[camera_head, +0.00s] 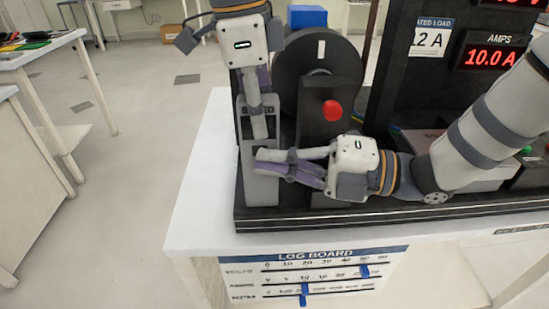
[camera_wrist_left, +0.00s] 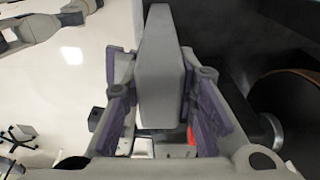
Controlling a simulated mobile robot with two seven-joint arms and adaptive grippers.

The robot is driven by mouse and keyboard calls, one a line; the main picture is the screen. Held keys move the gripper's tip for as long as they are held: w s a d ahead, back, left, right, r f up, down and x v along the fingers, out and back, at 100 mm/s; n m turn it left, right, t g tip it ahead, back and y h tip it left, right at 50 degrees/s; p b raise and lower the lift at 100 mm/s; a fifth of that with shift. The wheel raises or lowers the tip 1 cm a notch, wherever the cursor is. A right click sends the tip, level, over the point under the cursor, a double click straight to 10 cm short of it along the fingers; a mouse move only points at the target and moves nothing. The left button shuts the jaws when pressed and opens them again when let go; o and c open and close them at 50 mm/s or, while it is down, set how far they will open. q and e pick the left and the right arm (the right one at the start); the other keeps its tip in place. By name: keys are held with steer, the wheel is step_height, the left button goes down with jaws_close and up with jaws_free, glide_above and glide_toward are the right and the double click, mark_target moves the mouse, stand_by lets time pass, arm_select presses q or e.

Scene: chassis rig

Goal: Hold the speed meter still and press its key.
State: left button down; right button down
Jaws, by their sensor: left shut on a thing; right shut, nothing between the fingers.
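The speed meter is a tall grey block that sits between the purple-padded fingers of my left gripper (camera_wrist_left: 160,105) in the left wrist view (camera_wrist_left: 160,65). In the head view my left gripper (camera_head: 259,122) reaches down from above and is shut on it, hiding much of it. The key is not visible.
A red AMPS display (camera_head: 491,57) is at the upper right. The log board (camera_head: 315,278) hangs in front. The white table (camera_head: 205,190) is clear at left.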

arm_select(q)
steer(key=shift+s+f, duration=0.15)
arm_select(e)
steer(key=s+d, duration=0.6)
steer(key=d, duration=0.3)
steer(key=shift+s+d, duration=0.2)
steer(key=shift+d, duration=0.15)
arm_select(q)
steer(key=c, duration=1.2)
jaws_free()
